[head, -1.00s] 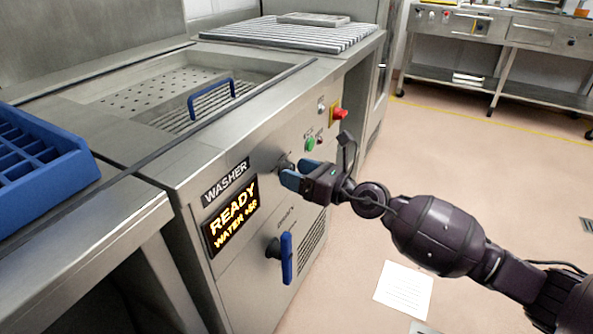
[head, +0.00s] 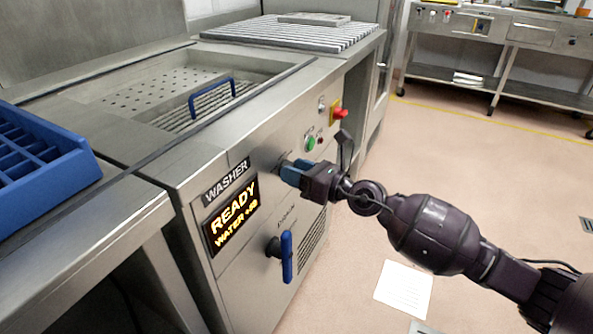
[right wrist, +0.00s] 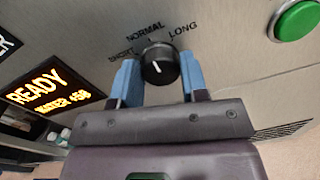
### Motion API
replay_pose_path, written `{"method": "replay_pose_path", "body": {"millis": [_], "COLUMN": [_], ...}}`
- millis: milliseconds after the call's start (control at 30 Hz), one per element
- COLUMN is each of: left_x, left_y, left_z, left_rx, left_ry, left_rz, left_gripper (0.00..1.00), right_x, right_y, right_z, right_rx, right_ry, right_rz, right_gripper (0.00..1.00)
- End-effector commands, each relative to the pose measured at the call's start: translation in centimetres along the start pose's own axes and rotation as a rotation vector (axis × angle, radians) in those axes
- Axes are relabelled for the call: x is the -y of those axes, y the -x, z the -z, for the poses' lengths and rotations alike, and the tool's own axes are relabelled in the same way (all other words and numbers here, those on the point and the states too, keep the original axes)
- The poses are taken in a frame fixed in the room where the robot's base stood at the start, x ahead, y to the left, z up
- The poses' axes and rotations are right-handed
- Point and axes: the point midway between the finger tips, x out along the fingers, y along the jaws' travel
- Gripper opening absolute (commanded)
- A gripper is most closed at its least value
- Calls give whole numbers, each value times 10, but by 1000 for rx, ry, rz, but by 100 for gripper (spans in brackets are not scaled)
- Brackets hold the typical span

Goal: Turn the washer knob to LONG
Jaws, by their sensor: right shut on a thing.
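The washer knob (right wrist: 160,66) is a round black dial with a white line on the washer's steel front panel. Printed labels SHORT, NORMAL and LONG (right wrist: 184,33) arc above it in the right wrist view, LONG at the right. The white line slants, its upper end leaning left; I cannot tell for sure which label it marks. My right gripper (head: 289,171) is shut on the knob, one blue finger on each side. In the head view the fingers hide most of the knob. My left gripper is not in view.
The display (head: 231,216) reads READY. A green button (head: 310,143) and a red switch (head: 339,113) sit right of the knob. A blue lever handle (head: 286,257) stands out below. A blue rack (head: 45,170) is at left; the floor at right is mostly clear.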

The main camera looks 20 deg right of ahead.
Motion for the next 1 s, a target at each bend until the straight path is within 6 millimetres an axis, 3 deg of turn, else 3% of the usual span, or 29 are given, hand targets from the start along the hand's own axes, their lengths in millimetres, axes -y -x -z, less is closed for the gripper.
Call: {"method": "replay_pose_path", "body": {"millis": [533, 1000], "left_x": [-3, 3], "left_y": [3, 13], "left_z": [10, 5], "left_rx": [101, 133], "left_ry": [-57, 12], "left_rz": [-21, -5], "left_gripper": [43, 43], "right_x": [-1, 1], "right_y": [-1, 0], "right_z": [-10, -6], "right_rx": [-11, -34], "right_ry": [-376, -736], "right_rz": [1, 5], "right_gripper": [17, 17]}}
